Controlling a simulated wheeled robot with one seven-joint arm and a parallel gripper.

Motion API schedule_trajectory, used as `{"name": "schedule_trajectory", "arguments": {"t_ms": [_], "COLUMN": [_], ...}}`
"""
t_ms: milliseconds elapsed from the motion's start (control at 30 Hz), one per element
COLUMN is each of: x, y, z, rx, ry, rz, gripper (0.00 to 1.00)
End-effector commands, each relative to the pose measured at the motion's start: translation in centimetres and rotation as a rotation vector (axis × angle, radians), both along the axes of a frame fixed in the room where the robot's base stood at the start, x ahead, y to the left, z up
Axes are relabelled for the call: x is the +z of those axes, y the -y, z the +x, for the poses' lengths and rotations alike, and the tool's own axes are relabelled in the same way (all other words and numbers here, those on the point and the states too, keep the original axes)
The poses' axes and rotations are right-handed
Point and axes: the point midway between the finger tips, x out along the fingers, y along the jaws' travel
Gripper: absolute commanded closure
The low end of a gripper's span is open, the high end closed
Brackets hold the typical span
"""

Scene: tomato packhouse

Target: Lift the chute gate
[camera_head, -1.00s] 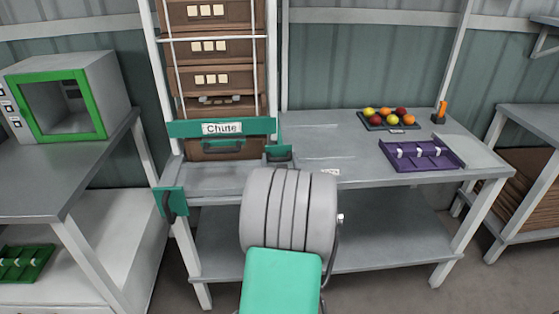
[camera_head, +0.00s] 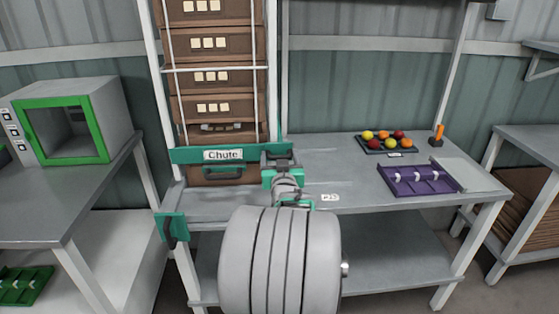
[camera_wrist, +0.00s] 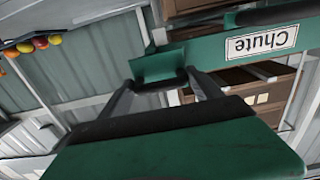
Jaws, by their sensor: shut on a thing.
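The chute gate (camera_head: 185,156) is a teal bar labelled "Chute" across the front of the chute's stack of brown crates. It also shows at the top right of the wrist view (camera_wrist: 210,52). A teal tab with a dark grip bar (camera_wrist: 160,68) juts from its end. My gripper (camera_head: 279,158) is at the gate's right end in the head view. In the wrist view my gripper (camera_wrist: 165,85) has its two fingers on either side of the dark bar, shut on it. The contact is partly hidden by my teal gripper body.
The grey bench (camera_head: 345,170) holds a tray of fruit (camera_head: 365,147), a purple tray (camera_head: 410,188) and an orange-topped item (camera_head: 438,133). A green-framed box (camera_head: 65,125) stands left.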

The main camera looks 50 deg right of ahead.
Motion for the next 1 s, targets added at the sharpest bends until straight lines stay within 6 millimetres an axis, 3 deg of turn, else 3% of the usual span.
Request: {"name": "schedule_trajectory", "arguments": {"t_ms": [33,300,567,1000], "x": [0.8,0.5,0.5,0.5], "y": [0.1,0.1,-0.1,-5.5], "z": [0.0,0.0,-0.1,-5.0], "rx": [-0.001,0.0,0.0,-0.002], "ry": [0.01,0.007,0.005,0.007], "rz": [-0.014,-0.009,-0.007,-0.008], "gripper": [0.25,0.04,0.04,0.04]}}
